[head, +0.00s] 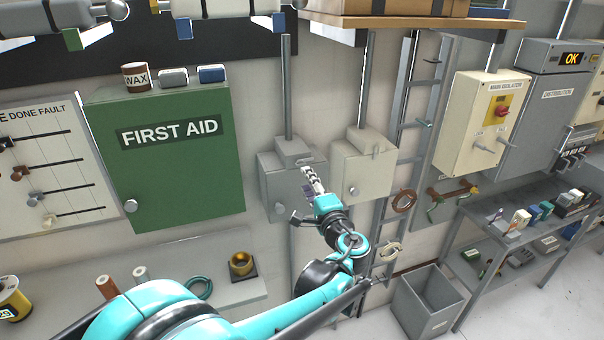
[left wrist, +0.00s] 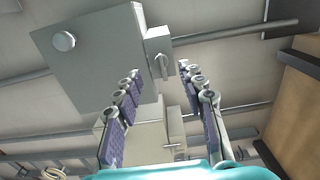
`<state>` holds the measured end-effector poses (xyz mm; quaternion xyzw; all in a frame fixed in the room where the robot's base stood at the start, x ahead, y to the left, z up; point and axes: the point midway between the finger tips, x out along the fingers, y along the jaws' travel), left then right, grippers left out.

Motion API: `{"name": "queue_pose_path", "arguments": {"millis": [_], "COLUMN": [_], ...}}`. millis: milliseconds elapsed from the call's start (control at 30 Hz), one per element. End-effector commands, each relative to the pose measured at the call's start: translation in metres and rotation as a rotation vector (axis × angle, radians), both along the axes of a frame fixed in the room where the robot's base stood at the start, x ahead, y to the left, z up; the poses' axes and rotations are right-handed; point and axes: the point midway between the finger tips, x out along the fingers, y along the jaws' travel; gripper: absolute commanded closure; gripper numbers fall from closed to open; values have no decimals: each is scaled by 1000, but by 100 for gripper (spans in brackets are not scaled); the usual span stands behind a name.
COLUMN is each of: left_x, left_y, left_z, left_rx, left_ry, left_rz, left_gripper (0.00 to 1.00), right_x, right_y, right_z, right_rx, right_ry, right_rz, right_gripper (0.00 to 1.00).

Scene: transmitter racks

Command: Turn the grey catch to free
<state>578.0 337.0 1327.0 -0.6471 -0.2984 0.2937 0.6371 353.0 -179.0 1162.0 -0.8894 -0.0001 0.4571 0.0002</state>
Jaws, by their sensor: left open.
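The grey catch (left wrist: 162,66) is a small lever on a block at the edge of a grey wall box (left wrist: 95,60) with a round knob. In the left wrist view it appears between the fingertips of my left gripper (left wrist: 160,73), which is open and empty. I cannot tell whether the fingers touch it. In the head view my left gripper (head: 309,178) is in front of the grey box (head: 274,188), and the catch is hard to make out there. My right gripper is not in view.
A cream box (head: 352,180) with a similar small lever hangs just right of the grey box. A green first aid cabinet (head: 180,180) is to the left. A wooden shelf (head: 410,21) overhangs above. A grey bin (head: 425,305) stands below right.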

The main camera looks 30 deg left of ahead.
Motion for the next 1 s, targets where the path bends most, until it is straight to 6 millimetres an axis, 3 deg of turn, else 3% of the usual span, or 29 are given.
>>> {"name": "queue_pose_path", "arguments": {"millis": [100, 300, 833, 933, 1000], "left_x": [-15, -28, -30, -35, -47], "left_y": [-19, -33, -34, -31, -27], "left_z": [0, 0, -1, -11, -31], "left_rx": [0, 0, -1, -41, -123], "left_ry": [0, 0, 0, 7, 21], "left_rz": [-4, -1, 0, 3, 9], "left_gripper": [60, 60, 60, 60, 60], "right_x": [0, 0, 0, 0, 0], "right_y": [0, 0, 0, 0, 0], "right_z": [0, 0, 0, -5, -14], "right_rx": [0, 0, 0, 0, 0], "right_ry": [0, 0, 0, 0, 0], "right_rz": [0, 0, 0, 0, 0], "right_gripper": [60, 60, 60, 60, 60]}}
